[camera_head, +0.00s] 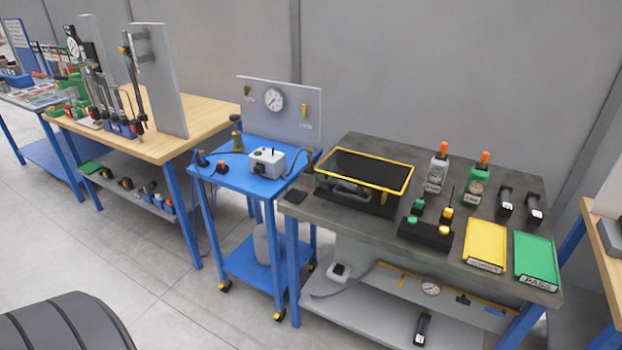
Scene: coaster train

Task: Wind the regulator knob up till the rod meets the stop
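Neither of my grippers is in view. I cannot pick out the regulator knob, its rod or the stop for certain at this distance. A blue cart (232,178) stands mid-picture with a grey back panel (290,122) carrying a round white gauge (274,99) between two small yellow parts. A brass-coloured fitting with a dark top (237,138) stands at the cart's back left. A light grey box (267,161) with a dark knob or button sits on the cart top, and a small red-topped part (221,167) lies left of it.
A wooden bench (165,148) with upright stands is at left. Open floor (180,285) lies in front.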

